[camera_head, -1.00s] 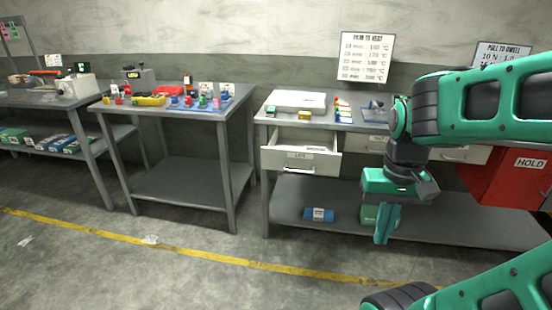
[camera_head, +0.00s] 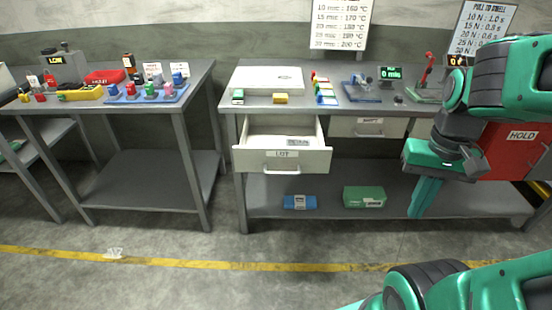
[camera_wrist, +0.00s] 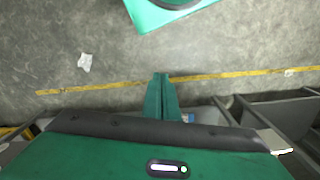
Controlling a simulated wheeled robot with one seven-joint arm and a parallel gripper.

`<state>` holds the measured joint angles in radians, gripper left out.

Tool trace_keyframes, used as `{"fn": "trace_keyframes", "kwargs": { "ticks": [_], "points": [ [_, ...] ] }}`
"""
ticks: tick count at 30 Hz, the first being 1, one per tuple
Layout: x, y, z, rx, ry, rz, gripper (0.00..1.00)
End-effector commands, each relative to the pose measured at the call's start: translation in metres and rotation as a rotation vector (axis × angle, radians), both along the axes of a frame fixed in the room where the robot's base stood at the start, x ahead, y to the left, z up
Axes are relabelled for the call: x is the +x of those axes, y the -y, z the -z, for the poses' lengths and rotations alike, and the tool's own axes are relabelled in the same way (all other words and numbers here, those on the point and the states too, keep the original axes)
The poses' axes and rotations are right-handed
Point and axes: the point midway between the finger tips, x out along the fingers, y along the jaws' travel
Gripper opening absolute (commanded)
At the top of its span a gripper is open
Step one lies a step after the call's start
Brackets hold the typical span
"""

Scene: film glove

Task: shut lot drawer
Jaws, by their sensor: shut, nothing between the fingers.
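The lot drawer (camera_head: 253,160) is white, carries a "LOT" label and stands pulled out from the left part of the grey bench. A bar handle (camera_head: 283,170) is on its front. A flat labelled item (camera_head: 298,141) shows inside it. My gripper (camera_head: 420,212) is shut and empty, pointing down in front of the bench, to the right of the drawer and apart from it. In the wrist view my shut fingers (camera_wrist: 161,78) point at the floor; the drawer cannot be made out there.
Another drawer (camera_head: 369,127), labelled, is closed to the right. A white tray (camera_head: 268,78) and small items stand on the bench. A blue item (camera_head: 300,202) and green box (camera_head: 364,196) lie on the lower shelf. A red "HOLD" box (camera_head: 510,150) is at right. Floor before the drawer is clear.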

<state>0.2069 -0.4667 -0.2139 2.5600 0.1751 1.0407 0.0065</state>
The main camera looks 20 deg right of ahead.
Motion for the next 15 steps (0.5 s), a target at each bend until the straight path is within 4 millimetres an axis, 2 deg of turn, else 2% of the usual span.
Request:
{"fn": "trace_keyframes", "kwargs": {
  "ticks": [6,8,9,11,14,15],
  "points": [
    [0.000,0.000,0.000,0.000,0.000,-0.002,0.00],
    [-0.008,0.000,-0.004,-0.004,0.016,-0.017,0.00],
    [-0.004,0.000,-0.004,-0.009,0.024,-0.040,0.00],
    [0.009,0.003,-0.003,-0.024,0.040,-0.100,0.00],
    [0.050,0.004,0.003,-0.062,0.086,-0.274,0.00],
    [0.071,0.002,0.006,-0.081,0.113,-0.365,0.00]
  ]
}}
